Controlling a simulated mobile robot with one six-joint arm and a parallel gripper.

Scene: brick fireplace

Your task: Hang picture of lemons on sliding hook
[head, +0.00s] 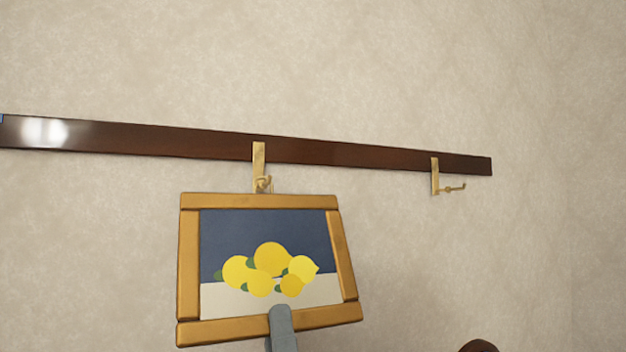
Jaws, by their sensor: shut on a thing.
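The picture of lemons (262,240) has a wooden frame and shows yellow lemons on a blue and white ground. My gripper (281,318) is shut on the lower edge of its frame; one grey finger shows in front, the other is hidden. A brass sliding hook (259,160) on the dark rail (350,156) is just above the picture's top edge. Its lower end comes down close to the frame top; I cannot tell whether they touch. The picture is slightly tilted. A second brass hook (436,177) is on the rail farther right, empty, with its prong pointing right.
The dark wooden rail runs along the plain beige wall (480,70) and ends at the right. A dark brown rounded thing (478,346) shows at the bottom right edge. The wall around the picture is otherwise clear.

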